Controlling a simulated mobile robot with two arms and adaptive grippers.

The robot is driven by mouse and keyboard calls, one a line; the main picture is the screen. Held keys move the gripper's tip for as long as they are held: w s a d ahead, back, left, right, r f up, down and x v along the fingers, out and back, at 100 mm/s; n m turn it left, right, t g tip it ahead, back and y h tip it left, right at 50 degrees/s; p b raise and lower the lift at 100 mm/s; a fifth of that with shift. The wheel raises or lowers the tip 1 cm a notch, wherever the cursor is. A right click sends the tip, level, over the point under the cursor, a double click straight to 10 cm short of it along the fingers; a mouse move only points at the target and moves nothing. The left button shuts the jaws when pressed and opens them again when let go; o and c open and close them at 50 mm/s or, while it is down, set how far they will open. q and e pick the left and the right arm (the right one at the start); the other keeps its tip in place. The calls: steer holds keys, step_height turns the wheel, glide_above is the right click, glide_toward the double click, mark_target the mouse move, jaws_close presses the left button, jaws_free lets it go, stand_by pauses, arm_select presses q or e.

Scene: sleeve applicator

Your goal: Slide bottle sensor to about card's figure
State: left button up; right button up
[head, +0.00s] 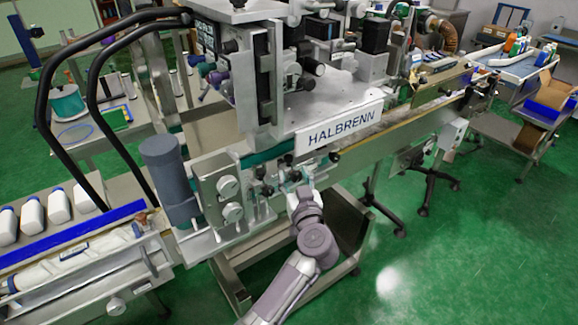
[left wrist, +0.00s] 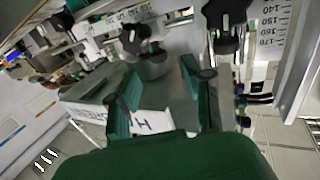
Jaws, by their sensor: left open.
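My left gripper (head: 293,184) is at the front rail of the labelling machine, just below the HALBRENN sign (head: 339,128). In the left wrist view its green fingers (left wrist: 160,85) are spread apart with nothing held between them. Ahead of them are a black knob (left wrist: 134,38) beside a numbered scale (left wrist: 118,20), and a second black knob (left wrist: 228,18). A larger scale (left wrist: 275,28) at the right reads about 140 to 170. I cannot tell for certain which mounted part is the bottle sensor. I cannot make out the card or its figure.
A grey cylinder (head: 168,180) and light knobs (head: 230,200) crowd the rail left of my gripper. A cart with bottles (head: 515,48) is at the back right. Green floor (head: 480,230) is open at the right.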

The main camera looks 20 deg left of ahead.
mark_target(289, 163)
arm_select(q)
steer(key=b+x, duration=0.1)
steer(key=x, duration=0.1)
steer(key=b+x, duration=0.1)
steer(key=x, duration=0.1)
steer(key=b+x, duration=0.2)
steer(key=shift+w+f, duration=0.2)
steer(key=shift+f, duration=0.1)
steer(key=shift+w+a+r+b, duration=0.25)
steer(key=shift+w+b, duration=0.2)
steer(key=shift+w, duration=0.1)
steer(key=shift+c, duration=0.3)
jaws_close()
